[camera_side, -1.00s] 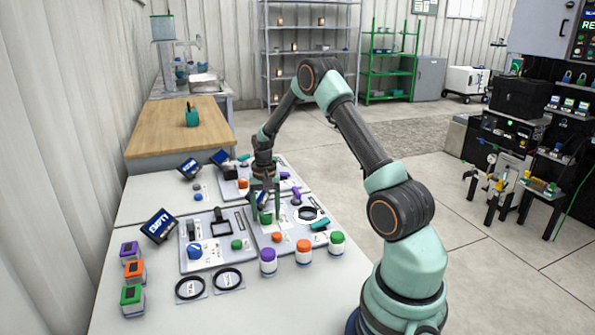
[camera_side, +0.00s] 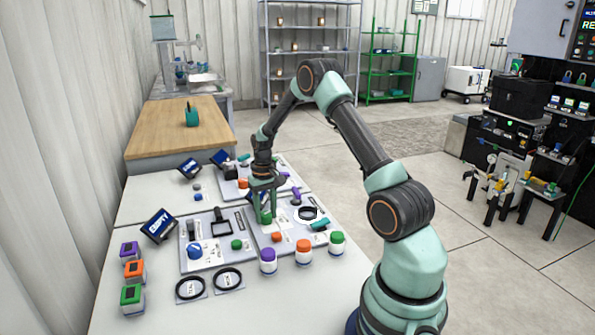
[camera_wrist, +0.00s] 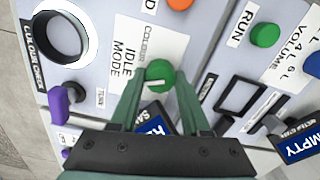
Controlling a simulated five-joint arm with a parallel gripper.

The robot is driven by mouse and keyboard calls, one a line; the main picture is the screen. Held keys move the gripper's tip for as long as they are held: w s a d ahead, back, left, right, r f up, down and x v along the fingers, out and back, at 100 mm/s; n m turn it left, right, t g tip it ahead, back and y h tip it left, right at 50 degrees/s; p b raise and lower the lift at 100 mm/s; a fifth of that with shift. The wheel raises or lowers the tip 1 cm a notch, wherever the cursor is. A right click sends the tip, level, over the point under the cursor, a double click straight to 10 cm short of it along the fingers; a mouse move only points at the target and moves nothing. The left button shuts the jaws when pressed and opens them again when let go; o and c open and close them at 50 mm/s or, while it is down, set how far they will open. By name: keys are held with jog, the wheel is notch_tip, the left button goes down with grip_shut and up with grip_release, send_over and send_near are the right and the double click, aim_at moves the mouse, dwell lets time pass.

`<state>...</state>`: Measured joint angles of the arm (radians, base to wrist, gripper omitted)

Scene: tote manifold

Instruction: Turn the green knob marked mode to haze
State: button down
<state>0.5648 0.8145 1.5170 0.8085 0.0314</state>
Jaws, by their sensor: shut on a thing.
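The green knob (camera_wrist: 159,74) sits on a light panel beside a white label reading "IDLE" and "MODE" (camera_wrist: 127,62). A white pointer line lies across the knob, roughly level in the wrist view. A second, partly hidden word that looks like "COLOUR" is printed beside the knob. No "haze" marking can be read. My gripper (camera_wrist: 160,88) is shut on the knob, one finger on each side. In the side view my gripper (camera_side: 265,214) points down at the panel and hides most of the knob.
A black ring (camera_wrist: 61,39), a purple lever (camera_wrist: 62,103), a green RUN button (camera_wrist: 265,35) and a black square frame (camera_wrist: 240,96) surround the knob. A blue display (camera_wrist: 157,118) is partly behind the fingers. Coloured-lid jars (camera_side: 303,252) stand at the panel's front edge.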

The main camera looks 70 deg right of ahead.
aim_at(266, 213)
jog(key=n, duration=0.4)
jog(key=shift+s+d+n, duration=0.1)
jog(key=shift+s+n, duration=0.05)
jog(key=shift+n, duration=0.55)
jog(key=shift+c, duration=1.9)
grip_release()
notch_tip(266, 213, up, 12)
jog(key=shift+r, duration=0.15)
